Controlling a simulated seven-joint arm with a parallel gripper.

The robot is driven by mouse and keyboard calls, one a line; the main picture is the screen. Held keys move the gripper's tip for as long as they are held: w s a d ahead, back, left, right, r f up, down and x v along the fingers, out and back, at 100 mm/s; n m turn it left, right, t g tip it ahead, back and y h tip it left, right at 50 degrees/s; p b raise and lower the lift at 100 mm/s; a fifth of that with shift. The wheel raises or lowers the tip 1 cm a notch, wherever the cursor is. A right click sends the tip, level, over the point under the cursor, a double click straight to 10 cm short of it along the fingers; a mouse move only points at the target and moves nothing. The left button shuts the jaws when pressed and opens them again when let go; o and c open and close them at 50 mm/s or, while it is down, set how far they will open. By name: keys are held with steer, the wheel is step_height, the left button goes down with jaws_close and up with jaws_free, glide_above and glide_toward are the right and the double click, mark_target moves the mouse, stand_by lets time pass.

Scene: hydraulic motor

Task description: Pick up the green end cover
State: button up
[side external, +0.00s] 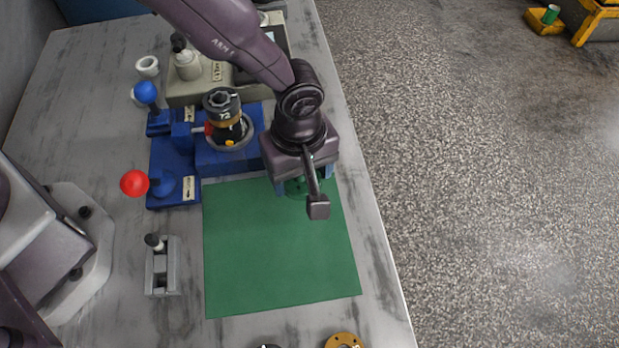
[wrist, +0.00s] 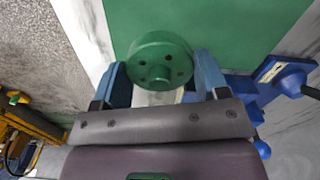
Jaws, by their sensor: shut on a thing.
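The green end cover is a round disc with several small holes and a central boss. In the wrist view the green end cover (wrist: 160,62) sits between the two blue fingers of my gripper (wrist: 161,80), which is shut on it. In the side external view my gripper (side external: 304,187) is over the upper right part of the green mat, and the cover (side external: 296,188) shows only in part beneath it. My gripper's body hides most of the cover there. I cannot tell how far the cover is above the mat.
The green mat (side external: 270,250) is otherwise clear. A blue fixture (side external: 208,160) holding a dark motor part (side external: 225,115) stands just left of my gripper. An orange disc (side external: 343,341) lies at the front edge.

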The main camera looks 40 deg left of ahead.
steer(key=s+a+r, duration=0.8)
steer(key=s, duration=0.1)
steer(key=shift+s+r, duration=0.15)
steer(key=shift+s, duration=0.25)
steer(key=shift+r, duration=0.1)
steer(key=shift+r, duration=0.7)
